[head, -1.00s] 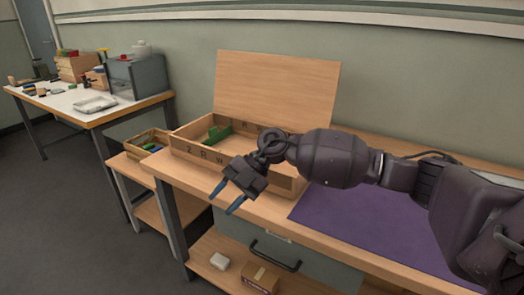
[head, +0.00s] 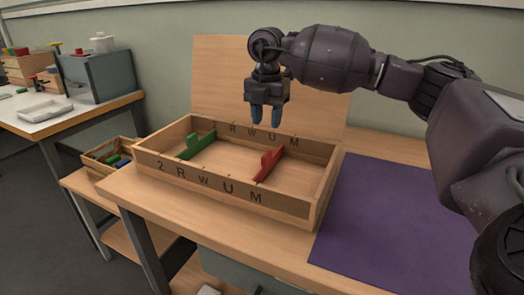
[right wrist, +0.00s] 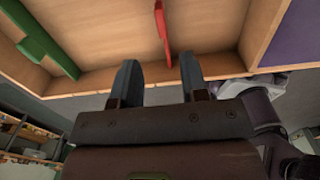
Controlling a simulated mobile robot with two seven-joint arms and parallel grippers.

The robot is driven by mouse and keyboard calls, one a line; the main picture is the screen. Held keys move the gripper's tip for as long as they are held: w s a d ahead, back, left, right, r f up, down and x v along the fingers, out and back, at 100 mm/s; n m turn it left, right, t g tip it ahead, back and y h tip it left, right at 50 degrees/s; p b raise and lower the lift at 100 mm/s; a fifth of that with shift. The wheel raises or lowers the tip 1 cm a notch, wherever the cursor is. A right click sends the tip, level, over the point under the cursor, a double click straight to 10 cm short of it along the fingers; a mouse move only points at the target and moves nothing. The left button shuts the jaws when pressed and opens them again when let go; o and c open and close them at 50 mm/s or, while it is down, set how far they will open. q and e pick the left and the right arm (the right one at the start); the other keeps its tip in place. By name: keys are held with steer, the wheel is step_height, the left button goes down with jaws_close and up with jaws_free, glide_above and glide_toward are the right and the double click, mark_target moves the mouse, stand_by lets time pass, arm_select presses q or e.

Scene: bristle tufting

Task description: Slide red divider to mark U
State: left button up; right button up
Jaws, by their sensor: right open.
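The red divider (head: 268,165) stands across the wooden box (head: 318,190), right of the middle. It appears to lie between marks U and M; its exact mark is hard to tell. Mark U (head: 228,188) is on the front wall and is repeated on the back wall. My right gripper (head: 265,116) is open and empty, pointing down over the back part of the box, above the divider. In the right wrist view the red divider (right wrist: 162,32) shows beyond the gap between the open fingers (right wrist: 158,82), not between them. My left gripper is not in view.
A green divider (head: 197,146) stands in the box's left part. A wooden board (head: 215,70) rises behind the box. A purple mat (head: 390,220) lies to the right. A small wooden bin (head: 112,153) stands at left.

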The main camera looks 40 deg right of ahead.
mark_target(266, 153)
steer(key=shift+s+f, duration=0.1)
steer(key=shift+f, duration=0.4)
step_height(266, 153, down, 10)
steer(key=b, duration=0.3)
steer(key=shift+r, duration=0.2)
jaws_close()
